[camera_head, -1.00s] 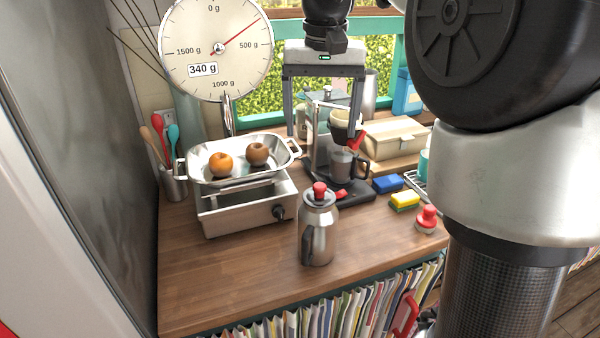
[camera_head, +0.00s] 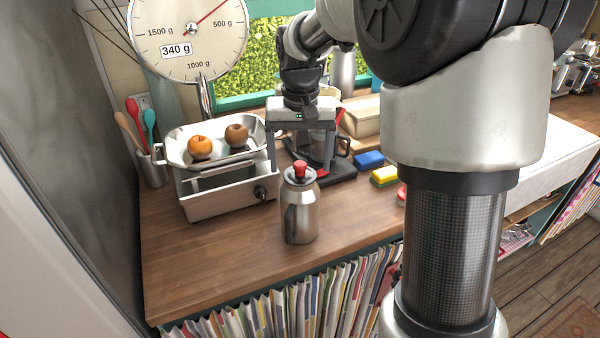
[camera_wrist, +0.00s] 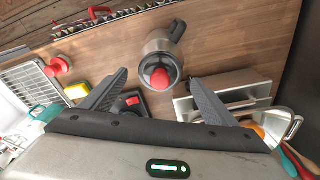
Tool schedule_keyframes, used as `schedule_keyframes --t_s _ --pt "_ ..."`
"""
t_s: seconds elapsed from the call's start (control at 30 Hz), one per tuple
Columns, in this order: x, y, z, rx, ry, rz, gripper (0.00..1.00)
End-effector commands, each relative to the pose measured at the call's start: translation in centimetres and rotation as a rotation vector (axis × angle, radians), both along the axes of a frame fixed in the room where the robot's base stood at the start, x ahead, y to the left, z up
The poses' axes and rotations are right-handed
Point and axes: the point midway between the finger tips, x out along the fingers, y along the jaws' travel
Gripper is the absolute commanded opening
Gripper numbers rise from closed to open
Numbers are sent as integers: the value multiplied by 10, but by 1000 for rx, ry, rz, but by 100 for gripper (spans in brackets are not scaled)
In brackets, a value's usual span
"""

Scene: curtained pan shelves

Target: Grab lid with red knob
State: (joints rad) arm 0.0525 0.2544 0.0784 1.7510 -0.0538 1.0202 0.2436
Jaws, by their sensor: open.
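A steel jug (camera_head: 300,215) stands upright on the wooden counter. Its lid (camera_head: 299,180) is on top and has a red knob (camera_head: 300,168). In the wrist view the red knob (camera_wrist: 159,79) and the dark lid around it (camera_wrist: 146,72) show between my fingertips in the picture, with the jug's steel side (camera_wrist: 158,43) beyond. My gripper (camera_head: 303,160) is open and empty, just behind the jug in the head view. The wrist view shows both fingers of my gripper (camera_wrist: 158,76) spread wide. I see no contact with the knob; the exact gap is unclear.
A scale (camera_head: 225,196) with two fruits in its pan stands left of the jug. A coffee maker (camera_head: 335,172) is behind my gripper. A blue sponge (camera_head: 369,159), a yellow sponge (camera_head: 384,177) and a red-knobbed item (camera_wrist: 62,64) lie right. The front counter is clear.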

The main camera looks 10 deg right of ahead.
Motion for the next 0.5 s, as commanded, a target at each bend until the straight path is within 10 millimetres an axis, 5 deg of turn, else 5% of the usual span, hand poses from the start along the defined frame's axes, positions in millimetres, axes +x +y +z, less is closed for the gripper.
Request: schedule_keyframes --t_s 0.13,0.4,0.5 --pt "2 0 -17 0 1 0 82" --pt "3 -1 -20 0 -1 0 82" --pt "3 -1 -20 0 -1 0 65"
